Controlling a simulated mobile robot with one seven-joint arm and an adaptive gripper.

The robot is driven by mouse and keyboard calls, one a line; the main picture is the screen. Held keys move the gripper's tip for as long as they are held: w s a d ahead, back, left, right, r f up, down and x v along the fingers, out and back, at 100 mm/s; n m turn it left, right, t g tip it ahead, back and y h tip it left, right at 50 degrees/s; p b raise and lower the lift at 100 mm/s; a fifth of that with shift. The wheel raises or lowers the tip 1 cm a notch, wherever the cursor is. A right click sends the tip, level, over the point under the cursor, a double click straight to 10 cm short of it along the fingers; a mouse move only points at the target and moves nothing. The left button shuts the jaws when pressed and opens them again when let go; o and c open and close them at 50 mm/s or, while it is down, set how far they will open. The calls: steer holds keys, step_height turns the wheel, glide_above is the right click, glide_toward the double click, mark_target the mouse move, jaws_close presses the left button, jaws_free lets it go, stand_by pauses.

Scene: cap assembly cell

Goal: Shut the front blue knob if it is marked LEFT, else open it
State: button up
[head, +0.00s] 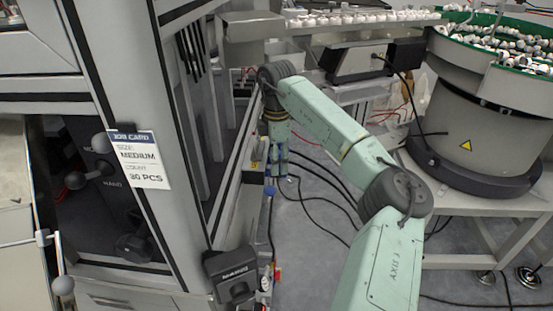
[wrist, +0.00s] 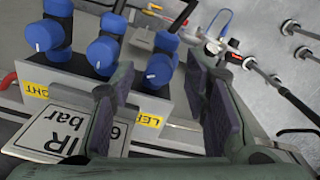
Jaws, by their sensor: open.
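Three blue knobs, each with a white mark on its end, stand in a row on a grey panel in the wrist view: one at the left (wrist: 48,32), a middle one (wrist: 105,48) and one at the right (wrist: 159,66). A yellow label reading LEFT (wrist: 150,120) is by the right knob; a partly hidden one, seemingly RIGHT (wrist: 36,90), is by the left knob. My gripper (wrist: 161,74) is open, with the right knob showing between its fingertips; contact cannot be told. In the head view my gripper (head: 278,158) points down above a small blue knob (head: 270,190).
A white plate reading AIR 6 bar (wrist: 65,135) lies by the knobs. In the head view, the machine frame with a job card (head: 140,160) stands left. A bowl feeder (head: 470,130) is at the right. Black cables (head: 318,200) run across the floor.

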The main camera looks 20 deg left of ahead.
steer(key=shift+f, duration=0.25)
steer(key=shift+c, duration=0.6)
jaws_close()
